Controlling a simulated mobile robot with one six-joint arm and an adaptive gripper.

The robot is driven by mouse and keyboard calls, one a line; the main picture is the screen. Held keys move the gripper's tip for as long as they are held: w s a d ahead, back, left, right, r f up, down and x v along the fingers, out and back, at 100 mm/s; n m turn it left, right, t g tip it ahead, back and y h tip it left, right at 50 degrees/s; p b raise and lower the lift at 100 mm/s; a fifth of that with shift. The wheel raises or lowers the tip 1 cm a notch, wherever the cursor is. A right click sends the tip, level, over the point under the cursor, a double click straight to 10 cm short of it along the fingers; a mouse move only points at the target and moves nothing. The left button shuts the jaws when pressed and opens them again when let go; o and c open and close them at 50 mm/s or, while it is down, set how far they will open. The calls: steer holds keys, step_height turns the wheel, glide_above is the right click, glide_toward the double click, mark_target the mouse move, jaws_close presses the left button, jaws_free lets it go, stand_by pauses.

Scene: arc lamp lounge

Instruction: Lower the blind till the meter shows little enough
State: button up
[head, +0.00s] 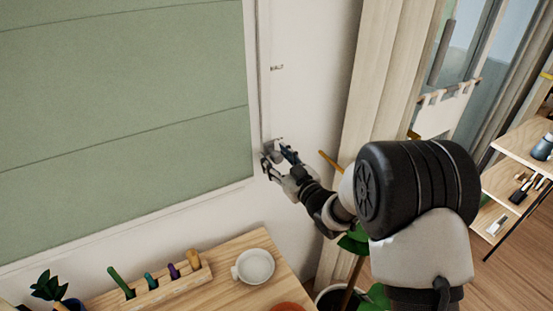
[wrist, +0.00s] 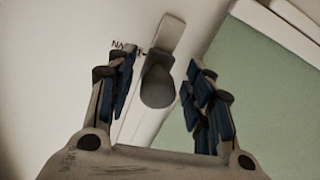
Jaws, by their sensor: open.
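The green blind (head: 120,110) hangs on the wall at the left of the head view, and its green also fills the right of the wrist view (wrist: 265,85). A narrow pale rail (head: 263,70) runs vertically beside it. A dark grey rounded knob (wrist: 158,88) with a paler tab sits on the rail. My gripper (head: 277,155) is at the rail's lower part. In the wrist view its open fingers (wrist: 160,62) stand on either side of the knob, with gaps visible. I cannot pick out a meter. A label by the rail is partly hidden by the left finger.
A wooden table (head: 215,255) below holds a white cup (head: 254,266), a wooden rack (head: 160,288) with several coloured handles and a small potted plant (head: 48,290). A pale curtain (head: 380,80) hangs right of the rail. Shelves (head: 520,150) stand at the far right.

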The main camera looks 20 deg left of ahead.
steer(key=shift+d, duration=0.1)
steer(key=v, duration=1.2)
steer(key=shift+r, duration=0.1)
steer(key=shift+w, duration=0.1)
